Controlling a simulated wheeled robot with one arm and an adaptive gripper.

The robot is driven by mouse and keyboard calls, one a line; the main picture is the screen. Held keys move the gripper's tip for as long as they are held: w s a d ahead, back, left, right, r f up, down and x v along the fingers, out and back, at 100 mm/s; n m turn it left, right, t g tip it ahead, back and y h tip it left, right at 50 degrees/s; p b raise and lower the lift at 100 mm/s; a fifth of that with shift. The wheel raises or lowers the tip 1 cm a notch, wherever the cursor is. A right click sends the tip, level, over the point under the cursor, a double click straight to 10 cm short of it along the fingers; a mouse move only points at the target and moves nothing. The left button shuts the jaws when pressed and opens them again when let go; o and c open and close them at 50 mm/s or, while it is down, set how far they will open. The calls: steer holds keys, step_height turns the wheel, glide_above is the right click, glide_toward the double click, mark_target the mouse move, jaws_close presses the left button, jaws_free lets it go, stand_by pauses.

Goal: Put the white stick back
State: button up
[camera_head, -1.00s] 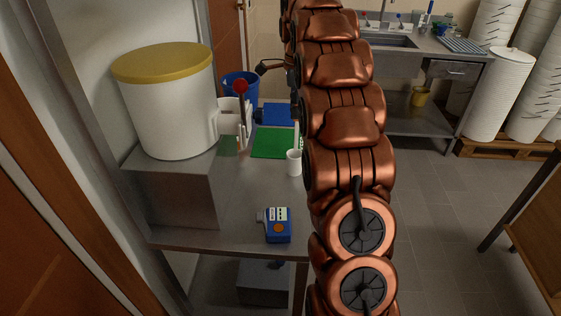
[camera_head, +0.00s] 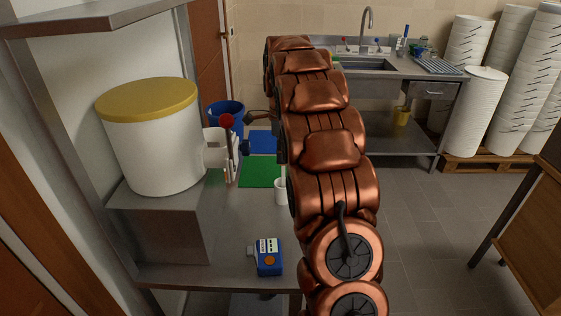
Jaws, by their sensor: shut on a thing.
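My gripper (camera_head: 262,117) shows only as a small dark part at the left edge of my copper arm, above the far end of the steel bench. The arm hides most of it. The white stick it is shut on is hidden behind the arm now. A white tank (camera_head: 155,150) with a yellow lid stands on a steel block at the left. A white holder with a red-knobbed lever (camera_head: 227,122) is on its right side. A white cup (camera_head: 281,191) stands beside the arm on the bench.
A green mat (camera_head: 260,172) and a blue mat (camera_head: 263,142) lie on the bench (camera_head: 215,245). A blue bucket (camera_head: 226,113) stands behind them. A blue bottle (camera_head: 268,257) is near the front edge. A sink (camera_head: 365,64) and stacked white tubs (camera_head: 474,110) are at the back right.

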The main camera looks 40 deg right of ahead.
steer(key=shift+f+p, duration=0.5)
steer(key=shift+f, duration=1.3)
steer(key=o, duration=0.9)
steer(key=shift+o, duration=0.2)
step_height(320, 180, up, 9)
steer(key=b, duration=0.3)
steer(key=shift+w+r, duration=0.1)
steer(key=shift+r, duration=1.55)
